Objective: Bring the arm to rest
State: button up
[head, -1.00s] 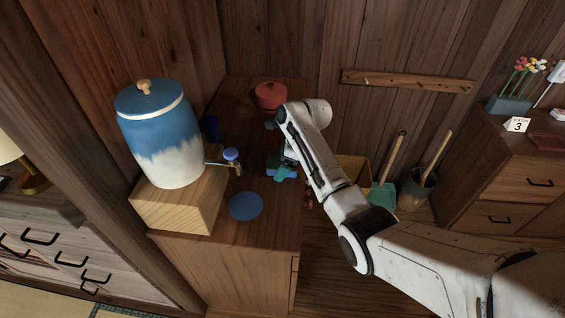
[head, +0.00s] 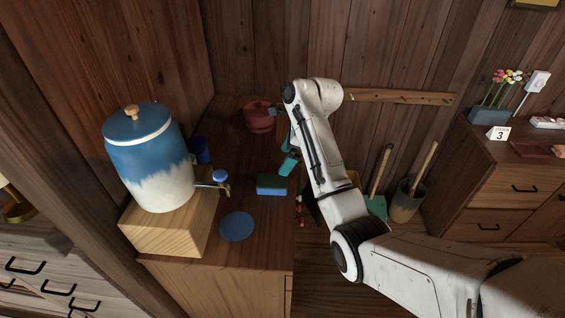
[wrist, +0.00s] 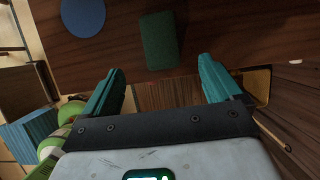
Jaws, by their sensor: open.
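My gripper (head: 289,158) shows teal fingers beside my white forearm, above the right edge of the wooden cabinet top (head: 262,222). In the wrist view my gripper (wrist: 160,66) has its two fingers wide apart with nothing between them. A sponge (head: 271,186), blue with a green face, lies on the cabinet top, apart from the fingers. It also shows dark green in the wrist view (wrist: 159,41), beyond the fingertips. My arm is bent and reaches in from the lower right.
A blue and white jar with a tap (head: 152,165) stands on a wooden block (head: 165,230). A blue disc (head: 237,227), a blue cup (head: 200,150) and a red pot (head: 258,117) are on the cabinet. A bucket (head: 406,202) stands right of my arm, beside a drawer chest (head: 500,190).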

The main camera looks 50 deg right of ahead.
jog(key=shift+r, duration=0.1)
dwell(0.6)
